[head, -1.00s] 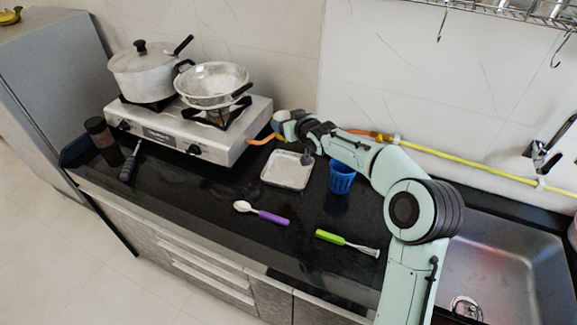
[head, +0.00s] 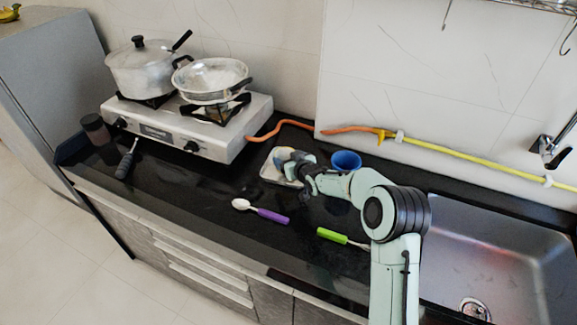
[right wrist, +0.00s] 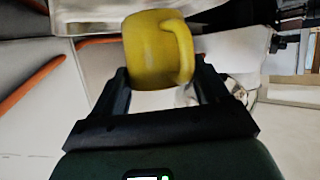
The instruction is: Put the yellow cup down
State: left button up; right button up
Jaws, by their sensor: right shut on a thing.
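The yellow cup (right wrist: 152,52) fills the middle of the right wrist view, its handle to the right. My right gripper (right wrist: 163,78) is shut on it, with one dark finger on each side. In the head view my right gripper (head: 287,162) is over the white square tray (head: 267,177) and covers much of it. The cup is hardly visible there behind the gripper. I cannot tell whether the cup touches the tray. My left gripper is not in view.
A blue cup (head: 346,160) stands just right of the gripper, behind my forearm. A purple-handled spoon (head: 262,212) and a green-handled utensil (head: 332,235) lie in front. The stove (head: 222,144) with pot and pan is at left. An orange hose (head: 262,136) runs behind.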

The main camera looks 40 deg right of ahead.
jog(key=shift+f, duration=1.35)
jog(key=shift+f, duration=0.1)
jog(key=o, duration=1.2)
jog(key=shift+c, duration=0.2)
jog(key=shift+r, duration=0.2)
jog(key=b+v, duration=0.1)
jog(key=v, duration=1.1)
jog(key=shift+f, duration=0.15)
